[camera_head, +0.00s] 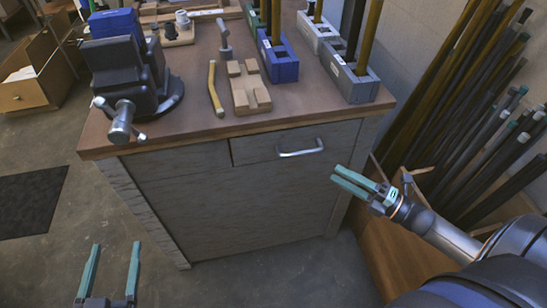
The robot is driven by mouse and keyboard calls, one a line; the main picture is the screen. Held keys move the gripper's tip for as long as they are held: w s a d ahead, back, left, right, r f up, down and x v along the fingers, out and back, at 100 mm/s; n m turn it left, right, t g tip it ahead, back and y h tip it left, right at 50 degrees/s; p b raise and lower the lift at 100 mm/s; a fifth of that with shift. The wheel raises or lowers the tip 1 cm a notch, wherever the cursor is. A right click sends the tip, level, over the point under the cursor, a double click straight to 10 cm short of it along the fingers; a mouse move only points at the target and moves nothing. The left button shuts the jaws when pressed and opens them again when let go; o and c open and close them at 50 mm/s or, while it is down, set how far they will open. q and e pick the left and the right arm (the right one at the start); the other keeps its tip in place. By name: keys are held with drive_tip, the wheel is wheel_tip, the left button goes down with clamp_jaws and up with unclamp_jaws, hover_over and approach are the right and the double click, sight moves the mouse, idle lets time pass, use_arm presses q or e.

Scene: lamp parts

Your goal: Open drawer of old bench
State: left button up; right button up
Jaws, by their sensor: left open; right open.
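The old bench (175,131) has a brown wooden top and a grey wooden body. Its drawer (258,147) is in the upper right of the front and looks shut. The drawer has a curved metal handle (301,151). My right gripper (336,174), with teal fingers, is open and empty. It appears just right of and below the handle, apart from it, its fingers pointing left. My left gripper (116,247) is open and empty at the lower left, in front of the bench, its fingers pointing up in the picture.
A dark vise (122,75) stands on the bench top with a wooden block (249,92) and blue (281,67) and grey holders (352,83). Long rods (440,90) lean in a wooden bin on the right. Floor in front (240,285) is clear.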

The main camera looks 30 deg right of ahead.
sight(300, 153)
use_arm(q)
wheel_tip(300, 153, up, 9)
drive_tip(key=m+t+h+b, duration=0.1)
drive_tip(key=m+t+h, duration=0.1)
drive_tip(key=t, duration=0.1)
drive_tip(key=shift+s+d+r+t+h, duration=0.2)
drive_tip(key=shift+s+d+t+h, duration=0.1)
drive_tip(key=shift+s, duration=0.05)
use_arm(e)
drive_tip(key=x, duration=1.2)
drive_tip(key=shift+w+a+r, duration=0.1)
drive_tip(key=shift+w+r, duration=0.05)
clamp_jaws()
